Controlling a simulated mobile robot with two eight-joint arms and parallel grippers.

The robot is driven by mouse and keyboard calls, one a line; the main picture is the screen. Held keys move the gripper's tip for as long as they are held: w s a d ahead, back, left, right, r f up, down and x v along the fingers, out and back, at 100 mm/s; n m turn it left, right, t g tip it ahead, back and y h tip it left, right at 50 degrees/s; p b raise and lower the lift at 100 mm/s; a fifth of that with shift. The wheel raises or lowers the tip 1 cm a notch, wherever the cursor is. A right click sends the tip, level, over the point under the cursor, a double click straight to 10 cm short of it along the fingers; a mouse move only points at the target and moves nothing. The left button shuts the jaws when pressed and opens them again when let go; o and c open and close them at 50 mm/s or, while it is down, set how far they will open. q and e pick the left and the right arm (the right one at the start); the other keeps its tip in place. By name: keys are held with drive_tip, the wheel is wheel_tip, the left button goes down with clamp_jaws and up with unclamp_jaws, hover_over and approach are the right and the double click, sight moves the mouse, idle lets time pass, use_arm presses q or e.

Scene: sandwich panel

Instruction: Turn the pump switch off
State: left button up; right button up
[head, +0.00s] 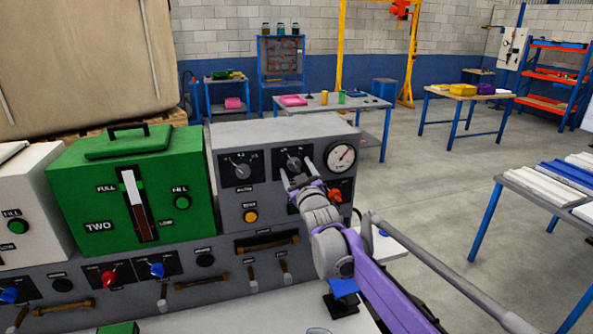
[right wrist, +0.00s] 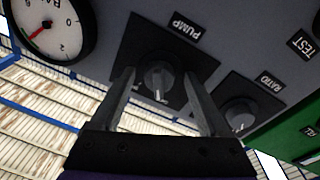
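The pump switch (right wrist: 158,82) is a dark round knob on a black square plate under a label reading PUMP in the right wrist view, which shows the panel upside down. In the head view the knob (head: 293,161) is at the top middle of the grey panel (head: 228,205). My right gripper (head: 297,172) is in front of it. In the right wrist view the gripper's two fingers (right wrist: 158,77) are open, one on each side of the knob, with gaps between. I cannot tell whether the fingertips reach the plate. My left gripper is not in view.
The ratio knob (head: 242,170) is left of the pump switch, and a pressure gauge (head: 341,157) is right of it. A red switch (head: 335,194) and a yellow button (head: 250,216) sit below. A green box (head: 90,195) stands left.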

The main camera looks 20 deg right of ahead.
drive_tip(key=shift+s, duration=0.1)
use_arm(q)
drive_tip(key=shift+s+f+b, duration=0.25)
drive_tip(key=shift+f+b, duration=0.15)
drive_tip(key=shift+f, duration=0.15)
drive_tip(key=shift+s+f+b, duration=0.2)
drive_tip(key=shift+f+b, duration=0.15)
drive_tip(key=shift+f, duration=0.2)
use_arm(e)
drive_tip(key=s, duration=1)
drive_tip(key=shift+s+f, duration=0.3)
drive_tip(key=shift+f, duration=0.15)
drive_tip(key=shift+a+f, duration=0.1)
drive_tip(key=s+a+f+m+g, duration=0.1)
drive_tip(key=s+f+g, duration=0.5)
drive_tip(key=s+f, duration=0.8)
drive_tip(key=s+a+f+m+g, duration=0.1)
drive_tip(key=s+f+m+g, duration=0.2)
drive_tip(key=s+f+g, duration=0.4)
drive_tip(key=s+f, duration=0.8)
drive_tip(key=s, duration=0.5)
drive_tip(key=shift+s+a+f, duration=0.2)
drive_tip(key=shift+s+a, duration=0.1)
drive_tip(key=shift+s, duration=0.1)
